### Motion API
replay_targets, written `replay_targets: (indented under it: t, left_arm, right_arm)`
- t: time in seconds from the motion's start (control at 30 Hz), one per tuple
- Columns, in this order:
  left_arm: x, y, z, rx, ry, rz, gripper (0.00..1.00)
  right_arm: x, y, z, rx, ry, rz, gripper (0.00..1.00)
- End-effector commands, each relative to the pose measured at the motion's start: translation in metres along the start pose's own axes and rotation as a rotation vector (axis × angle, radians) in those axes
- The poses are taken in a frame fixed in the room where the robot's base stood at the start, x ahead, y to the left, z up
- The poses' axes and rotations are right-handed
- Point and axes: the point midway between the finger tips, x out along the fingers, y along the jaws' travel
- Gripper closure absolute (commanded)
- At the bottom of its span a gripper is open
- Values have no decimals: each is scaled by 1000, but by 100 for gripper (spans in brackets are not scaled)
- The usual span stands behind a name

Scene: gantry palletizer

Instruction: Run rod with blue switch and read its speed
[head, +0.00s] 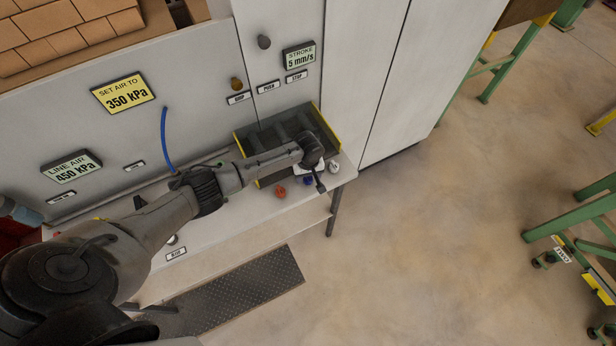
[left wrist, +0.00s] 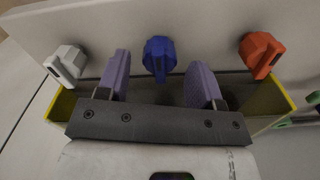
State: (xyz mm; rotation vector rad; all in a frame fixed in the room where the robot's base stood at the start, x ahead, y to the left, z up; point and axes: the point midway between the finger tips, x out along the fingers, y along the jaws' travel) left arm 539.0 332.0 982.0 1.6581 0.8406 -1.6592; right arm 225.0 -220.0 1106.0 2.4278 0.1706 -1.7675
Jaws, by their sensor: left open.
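The blue switch (head: 308,181) is a knob on the front of the bench, with a red-orange knob (head: 281,192) to its left and a white knob (head: 334,167) to its right. My left gripper (head: 318,180) is over these knobs. In the left wrist view the open gripper (left wrist: 160,64) has its two purple fingers on either side of the blue switch (left wrist: 160,52), with gaps on both sides. The stroke display (head: 299,57) on the cabinet reads 5 mm/s. I cannot make out the rod. My right gripper is not in view.
A yellow-ended dark tray (head: 245,146) sits behind the knobs, partly hidden by my arm. A yellow sign (head: 123,92) reads SET AIR TO 350 kPa; the line air display (head: 72,166) reads 450 kPa. Open floor lies to the right, before green frames (head: 570,222).

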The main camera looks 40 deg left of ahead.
Motion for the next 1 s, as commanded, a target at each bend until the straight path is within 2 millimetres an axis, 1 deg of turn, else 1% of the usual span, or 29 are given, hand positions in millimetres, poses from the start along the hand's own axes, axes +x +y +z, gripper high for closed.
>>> replay_targets:
  t: [0.1,0.2,0.57,1.0]
  left_arm:
    - [10,1,0,-1,0,0,40]
    - [14,1,0,-1,0,1,40]
    - [17,0,0,0,0,1,40]
    - [17,0,0,0,0,1,81]
  right_arm:
    - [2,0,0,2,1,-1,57]
    - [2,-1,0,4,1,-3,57]
    - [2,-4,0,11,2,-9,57]
    - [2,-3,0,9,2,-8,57]
